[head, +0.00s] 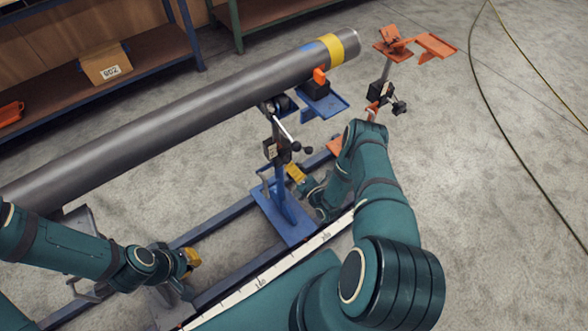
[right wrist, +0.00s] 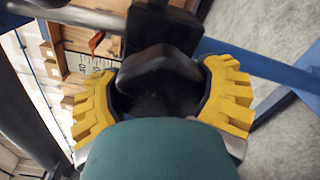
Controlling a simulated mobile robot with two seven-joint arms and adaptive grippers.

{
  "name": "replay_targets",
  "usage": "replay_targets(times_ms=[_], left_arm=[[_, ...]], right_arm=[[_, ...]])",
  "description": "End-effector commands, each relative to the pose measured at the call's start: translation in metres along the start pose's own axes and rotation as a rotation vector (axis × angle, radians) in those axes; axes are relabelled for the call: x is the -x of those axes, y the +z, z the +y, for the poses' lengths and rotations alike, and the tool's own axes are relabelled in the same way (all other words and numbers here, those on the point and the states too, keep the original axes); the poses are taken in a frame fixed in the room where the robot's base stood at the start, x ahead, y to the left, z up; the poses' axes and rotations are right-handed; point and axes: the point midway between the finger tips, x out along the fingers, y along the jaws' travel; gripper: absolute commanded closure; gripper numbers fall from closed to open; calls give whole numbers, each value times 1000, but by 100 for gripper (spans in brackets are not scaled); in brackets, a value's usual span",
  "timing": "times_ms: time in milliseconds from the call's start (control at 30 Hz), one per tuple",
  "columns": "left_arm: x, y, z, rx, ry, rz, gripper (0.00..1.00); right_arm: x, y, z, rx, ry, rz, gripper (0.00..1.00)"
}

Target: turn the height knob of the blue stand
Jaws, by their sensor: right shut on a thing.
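The blue stand (head: 282,180) stands upright on a blue base plate, its top under the grey pipe (head: 190,112). My right gripper (head: 298,174) is low beside the stand's post, partly hidden by my arm. In the right wrist view its yellow fingers (right wrist: 162,92) are shut on a black knob (right wrist: 158,72), one on each side. That knob is not clear in the head view. Small black handles (head: 297,147) show higher on the post. My left gripper (head: 190,262) is at the lower left near the floor rail, away from the stand; its opening is unclear.
An orange stand (head: 384,75) stands beyond the pipe's yellow-banded end. A white measuring strip (head: 270,275) runs along the rail in front of the blue stand. Shelves with a cardboard box (head: 105,64) are at the back left. Bare floor lies to the right, with cables (head: 500,130) across it.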

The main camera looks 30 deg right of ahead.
Motion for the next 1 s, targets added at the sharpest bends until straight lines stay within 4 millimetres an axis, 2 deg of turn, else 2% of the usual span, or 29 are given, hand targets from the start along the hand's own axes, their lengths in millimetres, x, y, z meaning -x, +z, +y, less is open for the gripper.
replay_targets(times_ms=[367,400,433,467,767,867,1000], left_arm=[[0,0,0,0,0,1,100],[0,0,0,0,0,0,100],[0,0,0,0,0,0,100],[0,0,0,0,0,0,100],[0,0,0,0,0,0,100],[0,0,0,0,0,0,100],[0,0,0,0,0,0,100]], right_arm=[[-1,2,1,6,3,-5,63],[-1,2,1,6,3,-5,14],[-1,2,1,6,3,-4,4],[-1,2,1,5,3,-4,0],[1,1,0,3,0,-1,0],[8,0,0,1,-1,0,0],[30,1,-1,1,-3,-1,0]])
